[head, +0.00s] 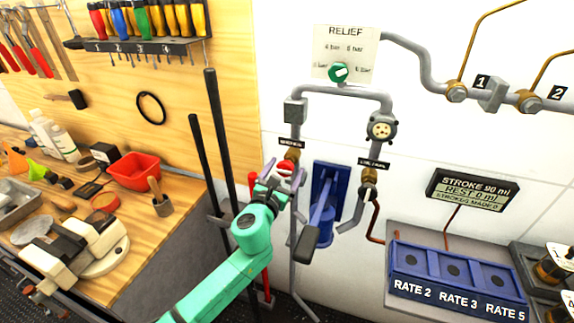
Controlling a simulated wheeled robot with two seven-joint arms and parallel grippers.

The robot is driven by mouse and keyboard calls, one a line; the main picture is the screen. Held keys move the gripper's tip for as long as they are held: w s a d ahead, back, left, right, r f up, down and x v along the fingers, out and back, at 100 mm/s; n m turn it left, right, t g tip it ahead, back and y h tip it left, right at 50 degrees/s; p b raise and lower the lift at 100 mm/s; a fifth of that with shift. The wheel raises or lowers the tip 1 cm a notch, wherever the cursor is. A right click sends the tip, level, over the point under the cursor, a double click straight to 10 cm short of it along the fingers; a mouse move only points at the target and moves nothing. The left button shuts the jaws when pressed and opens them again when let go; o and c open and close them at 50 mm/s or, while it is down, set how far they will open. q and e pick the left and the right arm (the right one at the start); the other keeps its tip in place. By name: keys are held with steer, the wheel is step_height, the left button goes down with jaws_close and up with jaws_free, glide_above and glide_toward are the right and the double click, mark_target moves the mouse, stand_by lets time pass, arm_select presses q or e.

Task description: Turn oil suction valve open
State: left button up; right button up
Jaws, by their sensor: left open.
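Two small valves sit on the grey pipes of the white wall, each under a small black label too small to read surely. The left valve (292,154) has a brass body and a red handle (286,167). The right valve (369,176) has a brass body and a dark lower part. I cannot tell from the labels which is the oil suction valve. My left gripper (284,174) is open at the left valve, its pale fingers on either side of the red handle. Whether they touch it is unclear. My right gripper is out of view.
A blue lever unit (326,188) stands close right of my left gripper. Tall black bars (222,135) rise left of it. A green relief knob (338,72) is above, a blue rate box (455,272) lower right, and a cluttered workbench (150,262) left.

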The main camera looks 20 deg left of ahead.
arm_select(q)
steer(key=shift+w, duration=0.45)
steer(key=shift+s+r, duration=0.1)
steer(key=shift+r, duration=0.05)
steer(key=c, duration=1.4)
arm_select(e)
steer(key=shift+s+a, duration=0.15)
